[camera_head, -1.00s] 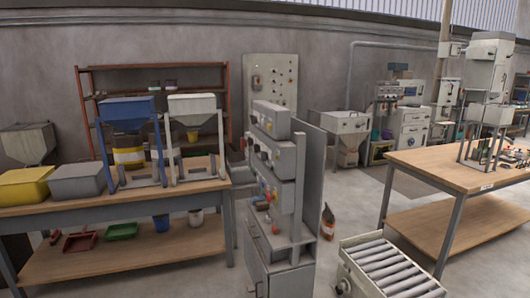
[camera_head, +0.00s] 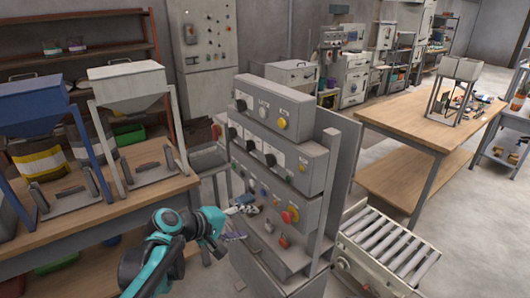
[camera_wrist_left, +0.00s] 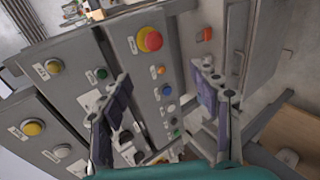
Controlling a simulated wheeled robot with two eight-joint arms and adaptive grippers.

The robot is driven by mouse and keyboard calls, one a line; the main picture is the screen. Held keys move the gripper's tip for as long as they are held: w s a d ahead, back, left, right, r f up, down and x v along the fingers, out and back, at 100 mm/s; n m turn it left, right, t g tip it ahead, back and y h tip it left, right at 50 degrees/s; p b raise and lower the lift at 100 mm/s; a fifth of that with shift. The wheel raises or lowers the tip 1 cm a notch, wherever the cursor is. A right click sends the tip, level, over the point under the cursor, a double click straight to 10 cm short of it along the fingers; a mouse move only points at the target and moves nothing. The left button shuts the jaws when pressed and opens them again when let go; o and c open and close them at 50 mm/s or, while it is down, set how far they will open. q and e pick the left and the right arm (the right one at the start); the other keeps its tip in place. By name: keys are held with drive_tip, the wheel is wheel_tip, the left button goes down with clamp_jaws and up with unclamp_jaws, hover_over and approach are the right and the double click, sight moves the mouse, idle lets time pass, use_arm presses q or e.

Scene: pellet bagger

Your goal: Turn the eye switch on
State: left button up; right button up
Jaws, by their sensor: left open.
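A grey control stand (camera_head: 285,165) carries stacked panels of buttons, lamps and black switches (camera_head: 250,144). Labels are too small to read, so I cannot tell which is the eye switch. In the wrist view black switches (camera_wrist_left: 114,138) sit beyond the left-hand finger, partly hidden. My left gripper (camera_head: 246,221) is open and empty in front of the lower panel, fingers toward it. In the wrist view its fingertips (camera_wrist_left: 162,77) stand either side of a panel with a red button on yellow (camera_wrist_left: 149,40) and small lamps (camera_wrist_left: 167,90). Contact cannot be told. My right gripper is out of view.
A bench with blue (camera_head: 32,106) and pale hoppers (camera_head: 125,82) stands left, close to my left arm. A roller conveyor (camera_head: 385,245) stands right of the stand. A wooden table (camera_head: 415,125) is farther back. Open floor shows between table and conveyor.

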sight(267, 162)
use_arm(q)
drive_tip(key=w+r+n+t+h+p, duration=0.1)
drive_tip(key=w+r+n+h+p, duration=0.2)
drive_tip(key=w, duration=0.5)
drive_tip(key=w+r+n+t+h+p, duration=0.1)
drive_tip(key=w+r+n+t+h, duration=0.15)
drive_tip(key=w+r, duration=0.35)
drive_tip(key=shift+g, duration=0.35)
drive_tip(key=x, duration=0.2)
drive_tip(key=b+x, duration=0.1)
drive_tip(key=x, duration=0.2)
drive_tip(key=f+x, duration=0.1)
drive_tip(key=x, duration=0.1)
drive_tip(key=shift+w+d+f+b, duration=0.15)
drive_tip(key=shift+w+b, duration=0.15)
drive_tip(key=shift+w, duration=0.15)
drive_tip(key=c, duration=1.2)
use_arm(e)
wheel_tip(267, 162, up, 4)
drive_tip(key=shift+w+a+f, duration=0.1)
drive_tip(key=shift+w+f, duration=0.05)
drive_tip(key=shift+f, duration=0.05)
